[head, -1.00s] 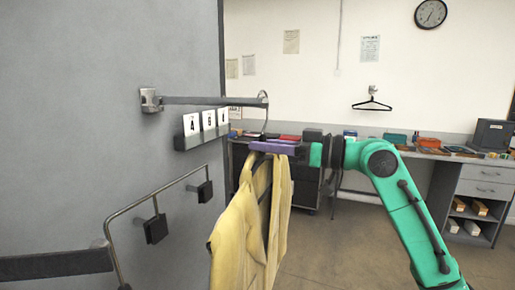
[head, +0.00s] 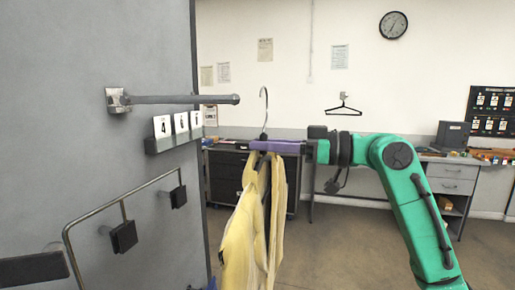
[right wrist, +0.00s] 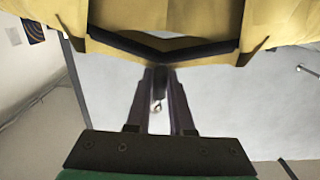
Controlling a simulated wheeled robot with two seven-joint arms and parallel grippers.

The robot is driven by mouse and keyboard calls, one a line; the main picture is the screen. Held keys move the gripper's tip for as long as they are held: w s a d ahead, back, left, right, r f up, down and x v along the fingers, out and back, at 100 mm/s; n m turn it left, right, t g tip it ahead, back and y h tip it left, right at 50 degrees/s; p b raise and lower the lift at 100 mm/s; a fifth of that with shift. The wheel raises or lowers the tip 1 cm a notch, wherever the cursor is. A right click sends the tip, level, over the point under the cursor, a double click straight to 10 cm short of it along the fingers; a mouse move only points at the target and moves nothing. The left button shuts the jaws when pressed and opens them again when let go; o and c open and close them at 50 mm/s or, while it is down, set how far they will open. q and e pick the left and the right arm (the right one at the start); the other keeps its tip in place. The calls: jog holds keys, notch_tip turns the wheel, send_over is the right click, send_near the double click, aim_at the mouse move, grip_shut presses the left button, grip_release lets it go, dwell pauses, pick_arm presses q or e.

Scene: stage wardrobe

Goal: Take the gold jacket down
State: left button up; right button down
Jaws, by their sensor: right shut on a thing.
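The gold jacket (head: 245,236) hangs pale yellow on a dark hanger in the head view. The hanger's metal hook (head: 264,110) stands up free, to the right of the rail's (head: 185,99) end and apart from it. My right gripper (head: 262,146) is shut on the hanger at the jacket's collar. In the right wrist view the jacket (right wrist: 160,15) and the dark hanger bar (right wrist: 160,50) cross the top, with the fingers (right wrist: 160,80) closed at the bar's middle. My left gripper is not in view.
A grey wall panel at left carries the rail, a card holder (head: 175,142) and a lower bent metal rack (head: 122,208) with dark pads. A black empty hanger (head: 343,109) hangs on the back wall. Desks (head: 455,178) stand at the back; open floor lies between.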

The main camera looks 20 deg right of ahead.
jog(key=shift+s+d, duration=0.1)
jog(key=shift+d, duration=0.05)
jog(key=b+v, duration=0.4)
jog(key=v, duration=1.2)
jog(key=shift+b, duration=0.3)
